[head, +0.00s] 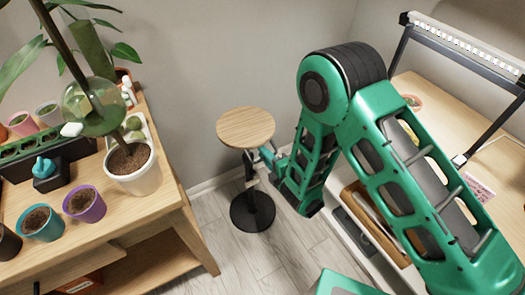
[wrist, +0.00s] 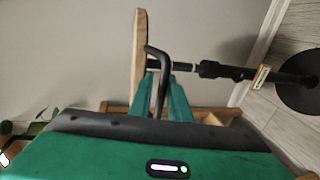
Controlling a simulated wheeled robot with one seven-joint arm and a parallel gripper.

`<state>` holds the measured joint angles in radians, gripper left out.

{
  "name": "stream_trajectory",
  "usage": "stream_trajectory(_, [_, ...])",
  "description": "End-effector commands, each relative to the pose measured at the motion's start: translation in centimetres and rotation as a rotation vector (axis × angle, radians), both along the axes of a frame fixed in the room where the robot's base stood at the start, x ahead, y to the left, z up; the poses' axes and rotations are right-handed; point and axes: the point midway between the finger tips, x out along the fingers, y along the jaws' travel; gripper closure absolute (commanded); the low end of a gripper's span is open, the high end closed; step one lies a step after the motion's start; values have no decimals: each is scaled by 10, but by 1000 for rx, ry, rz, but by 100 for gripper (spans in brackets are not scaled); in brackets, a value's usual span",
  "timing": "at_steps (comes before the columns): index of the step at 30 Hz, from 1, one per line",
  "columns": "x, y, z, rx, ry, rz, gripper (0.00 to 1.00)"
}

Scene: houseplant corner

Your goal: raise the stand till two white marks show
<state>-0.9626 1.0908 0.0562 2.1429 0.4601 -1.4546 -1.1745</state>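The stand has a round wooden top (head: 246,127), a dark pole and a round black base (head: 252,211) on the floor. In the wrist view it lies sideways, with the top (wrist: 139,65) at left and the base (wrist: 302,82) at right. A bent black handle (wrist: 162,75) sits beside the pole under the top. My gripper (wrist: 163,90) has its teal fingers on both sides of this handle and looks shut on it. One pale mark (wrist: 193,67) shows on the pole above the thicker sleeve. In the head view my gripper (head: 267,156) is beside the pole, below the top.
A wooden plant bench (head: 180,215) with several pots stands at left. A desk (head: 425,92) with a lamp frame is at right, above a wooden tray (head: 375,222). A small pale tag (wrist: 261,77) is by the pole. Floor (head: 225,245) around the base is clear.

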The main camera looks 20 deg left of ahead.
Motion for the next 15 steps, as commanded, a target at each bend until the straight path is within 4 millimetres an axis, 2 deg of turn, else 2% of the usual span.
stream_trajectory(3, [-6,-15,2,1,4,-6,83])
stream_trajectory(15, [-34,-56,12,-1,5,-5,83])
